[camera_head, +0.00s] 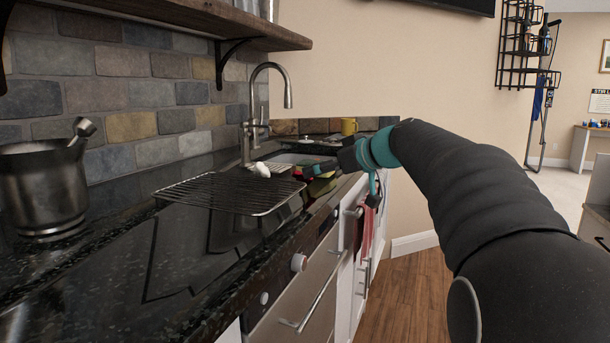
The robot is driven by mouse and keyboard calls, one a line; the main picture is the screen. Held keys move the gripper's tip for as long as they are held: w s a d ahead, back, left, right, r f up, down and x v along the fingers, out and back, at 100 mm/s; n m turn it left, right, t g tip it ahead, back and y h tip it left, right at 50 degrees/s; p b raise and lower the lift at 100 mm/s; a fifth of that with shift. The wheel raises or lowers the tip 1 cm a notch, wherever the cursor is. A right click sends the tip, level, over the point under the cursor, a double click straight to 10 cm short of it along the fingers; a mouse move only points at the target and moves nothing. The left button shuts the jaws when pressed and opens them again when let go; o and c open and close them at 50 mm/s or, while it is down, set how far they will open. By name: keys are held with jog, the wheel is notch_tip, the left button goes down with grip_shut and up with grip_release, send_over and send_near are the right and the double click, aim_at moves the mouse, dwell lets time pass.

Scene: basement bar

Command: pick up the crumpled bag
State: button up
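My gripper (308,172) is at the end of my arm, over the counter's front edge near the sink. It is small and dark in this view, and I cannot tell whether its fingers are open or shut. A small yellow-green thing (321,186) shows just below the gripper, at the counter's edge. It may be the crumpled bag, but it is too small and partly hidden to be sure. I cannot tell whether the gripper touches it. A small white thing (261,169) lies by the far end of the rack, left of the gripper.
A black wire rack (225,193) lies on the dark counter (110,260). A tall faucet (285,88) stands by the sink (285,159). A metal pot (42,190) stands at left. The near counter is clear.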

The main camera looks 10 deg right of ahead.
jog(key=shift+p+x, duration=0.5)
jog(key=shift+x, duration=2.9)
jog(key=c, duration=0.8)
